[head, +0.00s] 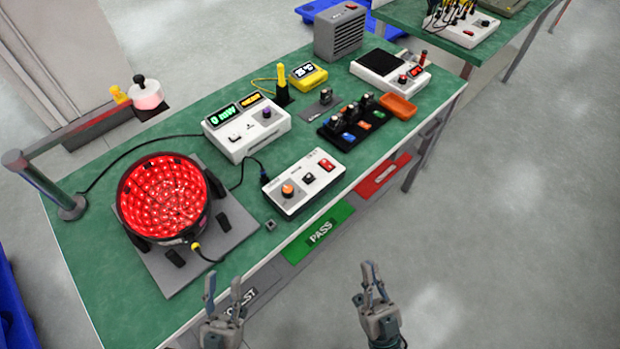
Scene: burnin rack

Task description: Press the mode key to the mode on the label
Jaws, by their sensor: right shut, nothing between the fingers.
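A white meter box (246,128) with a green display (226,113), an amber display (250,101) and a purple knob stands mid-table. A small key (235,138) sits on its face. A white control box (303,182) in front has an orange knob (288,190), a black key (308,178) and a red switch (327,165). I cannot tell which key is the mode key, and no mode label is readable. My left gripper (223,285) is open and empty at the table's front edge. My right gripper (371,275) is shut and empty, off the front edge. Neither touches a box.
A round fixture glowing red (164,196) fills the table's left part. A black rack with small parts (352,130), an orange tray (397,107) and a scale (390,72) stand to the right.

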